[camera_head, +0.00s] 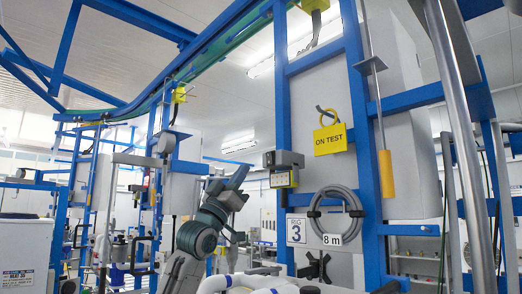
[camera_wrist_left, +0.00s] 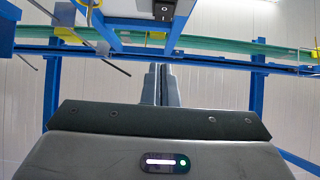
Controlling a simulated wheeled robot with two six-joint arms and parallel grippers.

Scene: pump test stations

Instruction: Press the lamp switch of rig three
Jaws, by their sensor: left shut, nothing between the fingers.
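Rig three carries a white sign with a "3" (camera_head: 296,230) on its blue frame. A grey box with a yellow-edged unit under it (camera_head: 283,170) sticks out from the left side of this frame, above the sign. I cannot tell for sure whether it is the lamp switch. My left gripper (camera_head: 242,176) is raised to the left of this box, apart from it in the picture, with its fingers pointing up and right. In the left wrist view its fingers (camera_wrist_left: 162,84) are shut with nothing between them. My right gripper is not in view.
A yellow "ON TEST" tag (camera_head: 330,139) hangs on the rig's panel above a coiled grey hose (camera_head: 336,215). A yellow handle (camera_head: 386,176) hangs to the right. A green-lined overhead rail (camera_head: 215,55) crosses above my arm. A dark-tipped rod (camera_wrist_left: 112,64) shows in the wrist view.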

